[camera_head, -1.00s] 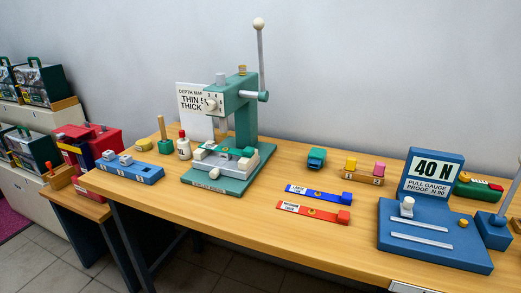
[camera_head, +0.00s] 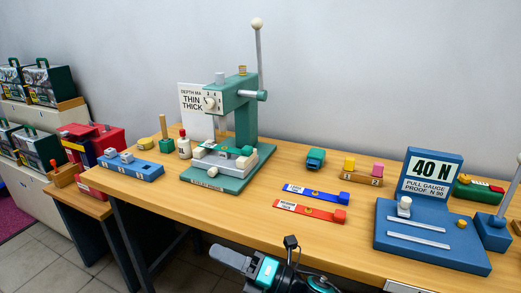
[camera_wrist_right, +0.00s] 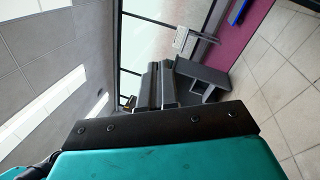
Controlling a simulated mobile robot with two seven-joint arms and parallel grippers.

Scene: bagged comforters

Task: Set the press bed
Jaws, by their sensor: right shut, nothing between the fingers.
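The green press (camera_head: 246,122) stands on the table with its long lever (camera_head: 259,60) upright. Its bed (camera_head: 222,160) carries pale blocks around a green middle, with a pale knob (camera_head: 212,172) at the front. A small dial (camera_head: 211,103) sits on the press head beside a depth sign reading THIN and THICK (camera_head: 191,103). My right gripper (camera_head: 230,256) is shut and empty, low in front of the table edge and well away from the press. My left gripper is not in view.
A blue strip (camera_head: 315,193) and a red strip (camera_head: 309,210) lie on the table right of the press. The blue pull gauge (camera_head: 430,236) stands farther right. A blue tray (camera_head: 129,168) and a white bottle (camera_head: 184,147) are left. The table's front edge lies near my right arm.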

